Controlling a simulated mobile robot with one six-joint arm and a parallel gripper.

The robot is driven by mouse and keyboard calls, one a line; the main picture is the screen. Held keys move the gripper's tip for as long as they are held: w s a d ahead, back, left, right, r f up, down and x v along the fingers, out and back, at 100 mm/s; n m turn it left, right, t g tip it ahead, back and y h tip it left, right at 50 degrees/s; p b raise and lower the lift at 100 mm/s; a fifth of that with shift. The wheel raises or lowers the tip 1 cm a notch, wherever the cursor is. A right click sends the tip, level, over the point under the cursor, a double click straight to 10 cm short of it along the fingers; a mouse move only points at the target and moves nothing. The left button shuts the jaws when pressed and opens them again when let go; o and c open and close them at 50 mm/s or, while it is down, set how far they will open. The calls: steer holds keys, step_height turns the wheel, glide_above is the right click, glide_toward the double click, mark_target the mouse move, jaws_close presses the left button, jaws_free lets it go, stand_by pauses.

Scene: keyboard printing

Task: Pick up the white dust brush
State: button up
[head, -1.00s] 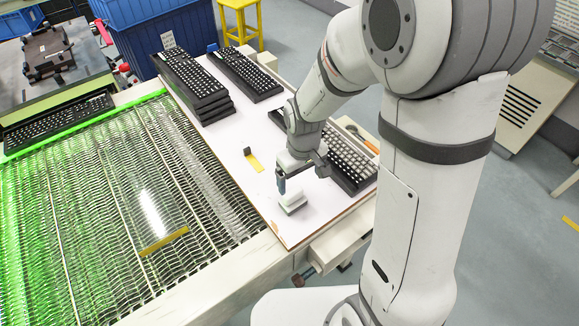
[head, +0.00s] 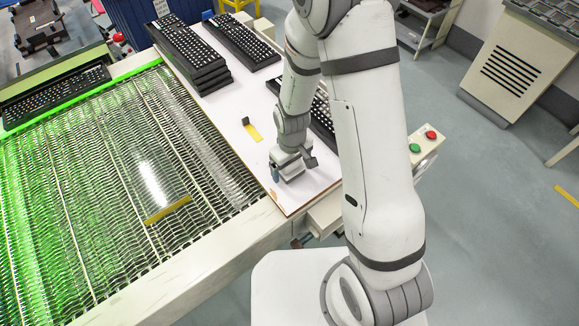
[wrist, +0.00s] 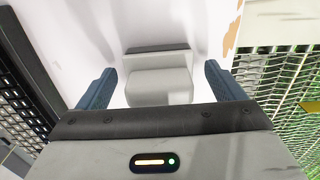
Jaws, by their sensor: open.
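The white dust brush (wrist: 158,84) lies on the white tabletop. In the wrist view it is a pale block with a grey strip along its far edge, between my two blue fingers. My gripper (wrist: 160,70) is open, with one finger on each side and a visible gap between each finger and the brush. In the head view my gripper (head: 284,172) is low at the table's near end, and it mostly hides the brush.
A black keyboard (head: 322,118) lies behind my arm, and stacked keyboards (head: 188,55) stand farther back. A small yellow and black piece (head: 252,131) lies on the tabletop (head: 222,118). The green-lit conveyor (head: 100,190) borders the table on the left.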

steer(key=shift+f, duration=0.2)
steer(key=shift+c, duration=0.2)
steer(key=c, duration=1.1)
step_height(320, 180, up, 10)
steer(key=shift+b, duration=0.65)
